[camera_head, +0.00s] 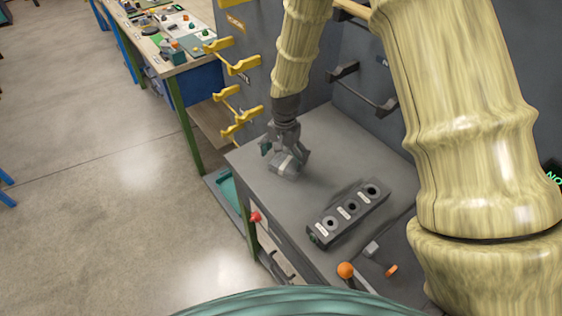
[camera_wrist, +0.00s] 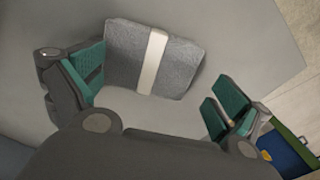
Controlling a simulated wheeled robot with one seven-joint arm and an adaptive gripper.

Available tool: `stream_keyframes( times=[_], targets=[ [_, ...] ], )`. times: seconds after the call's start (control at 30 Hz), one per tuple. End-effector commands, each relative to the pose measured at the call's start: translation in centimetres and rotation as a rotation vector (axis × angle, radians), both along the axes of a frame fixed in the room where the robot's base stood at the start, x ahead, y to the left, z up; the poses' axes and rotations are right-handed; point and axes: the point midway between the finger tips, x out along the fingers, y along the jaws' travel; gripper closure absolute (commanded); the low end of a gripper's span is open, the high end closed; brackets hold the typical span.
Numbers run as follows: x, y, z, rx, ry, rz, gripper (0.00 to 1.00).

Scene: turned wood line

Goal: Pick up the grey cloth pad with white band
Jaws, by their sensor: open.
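The grey cloth pad with a white band (camera_wrist: 180,66) lies on the grey bench top (camera_head: 250,150). In the wrist view it sits ahead of and between the two green-padded fingers of my gripper (camera_wrist: 160,95). The fingers are spread wide, and a gap shows on the right between pad and finger. The left finger overlaps or comes very near the pad's left edge; I cannot tell if they touch. In the head view my gripper (camera_head: 285,152) is low over the bench, and the pad (camera_head: 286,165) shows partly beneath it.
A dark block with several round holes (camera_head: 348,213) stands on the bench, front right of my gripper. An orange-knobbed lever (camera_head: 345,270) is nearer the front. Yellow hooks (camera_head: 232,118) are on the grey panel at the left. Bench top between pad and block is clear.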

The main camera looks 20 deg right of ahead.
Motion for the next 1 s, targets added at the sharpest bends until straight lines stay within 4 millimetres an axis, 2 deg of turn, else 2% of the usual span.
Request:
stream_keyframes(
  times=[0.2, 0.53, 0.57, 0.77, 1.0],
  targets=[
    [-1.3, -0.4, -1.0, 0.000, -0.006, -0.008, 0.00],
    [0.2, 0.0, -2.2, 0.000, 0.006, -0.001, 0.00],
    [0.3, 0.0, -2.3, 0.000, 0.006, 0.000, 0.04],
    [0.2, 0.0, -2.2, 0.000, 0.006, -0.001, 0.40],
    [0.3, -0.2, -2.3, 0.000, 0.007, -0.004, 0.44]
  ],
)
